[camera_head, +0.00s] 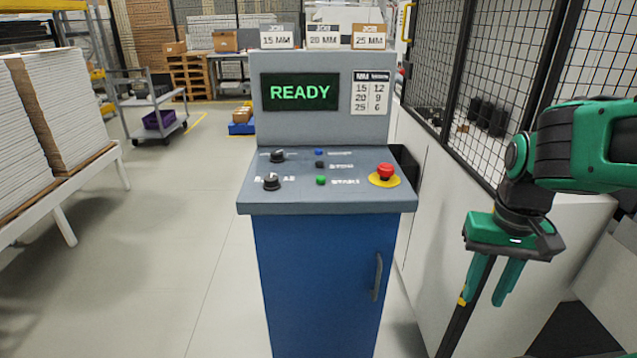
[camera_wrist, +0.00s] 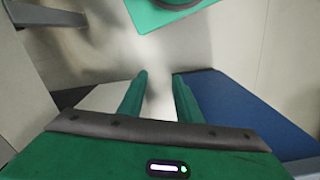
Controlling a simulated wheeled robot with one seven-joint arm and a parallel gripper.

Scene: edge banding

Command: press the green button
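The small green button (camera_head: 321,181) sits on the sloped grey panel of the control console (camera_head: 255,200), in the lower row beside a label. A black button (camera_head: 319,165) and a blue button (camera_head: 319,152) sit above it. My gripper (camera_head: 483,300) hangs to the right of the console, fingers pointing down, well apart from the button and lower than the panel. In the wrist view my gripper (camera_wrist: 160,76) shows its two green fingers with a gap and nothing between them. The green button cannot be made out in the wrist view.
A red mushroom button (camera_head: 385,170) on a yellow ring is on the panel's right. Two black knobs (camera_head: 272,182) are on its left. The screen (camera_head: 300,92) reads READY. A mesh-topped white enclosure (camera_head: 435,180) stands right of the console.

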